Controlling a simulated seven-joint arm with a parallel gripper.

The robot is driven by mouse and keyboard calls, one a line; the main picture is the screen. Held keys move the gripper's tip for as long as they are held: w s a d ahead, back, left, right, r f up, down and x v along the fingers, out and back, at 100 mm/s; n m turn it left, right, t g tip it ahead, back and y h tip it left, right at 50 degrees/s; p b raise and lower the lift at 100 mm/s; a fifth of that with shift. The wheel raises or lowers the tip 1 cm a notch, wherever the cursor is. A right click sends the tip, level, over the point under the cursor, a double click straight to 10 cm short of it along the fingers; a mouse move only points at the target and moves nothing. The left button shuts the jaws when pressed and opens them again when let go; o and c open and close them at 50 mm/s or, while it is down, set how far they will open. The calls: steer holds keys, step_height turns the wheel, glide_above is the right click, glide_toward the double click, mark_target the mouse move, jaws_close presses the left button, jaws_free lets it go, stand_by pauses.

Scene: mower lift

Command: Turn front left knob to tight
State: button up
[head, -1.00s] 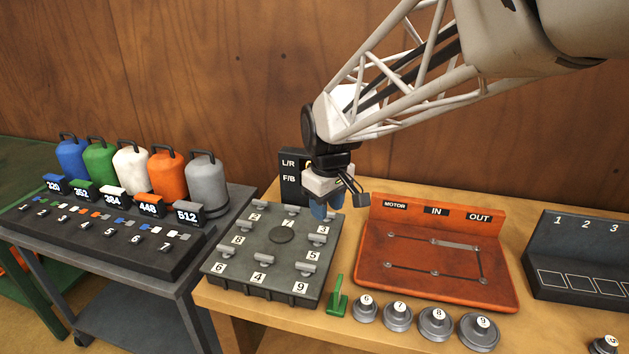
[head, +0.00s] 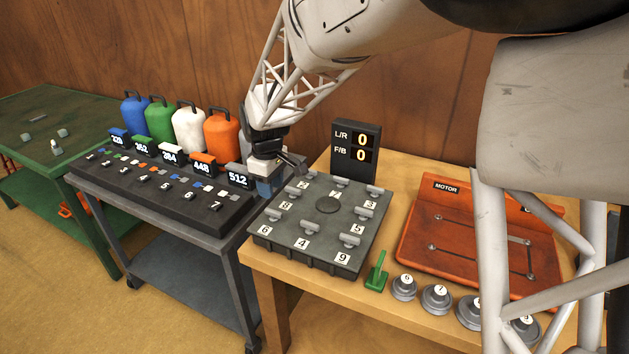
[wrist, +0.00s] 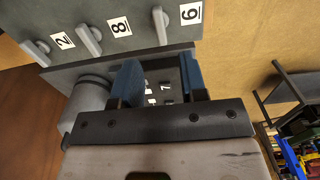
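A dark plate (head: 325,250) on the wooden table carries several grey lever-like knobs with number labels. The knob by label 6 (head: 273,213) is at the plate's front left corner; no label reads front left or tight. The wrist view shows the knobs by 2 (wrist: 37,50), 8 (wrist: 88,40) and 6 (wrist: 160,25) along the plate's left side. My gripper (head: 268,186) is just off the plate's back left edge, by the 512 label. In the wrist view its blue fingers (wrist: 158,84) are apart with nothing held between them.
The display (head: 356,152) reads L/R 0 and F/B 0. The dark table to the left holds coloured cans and a numbered strip (head: 165,205). An orange motor board (head: 475,240), a green object (head: 376,272) and round weights stand right of the plate. A green table (head: 60,120) is farther left.

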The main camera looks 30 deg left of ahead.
mark_target(273, 211)
steer(key=shift+f, duration=0.1)
stand_by(0.3)
steer(key=shift+f, duration=3.85)
jaws_close()
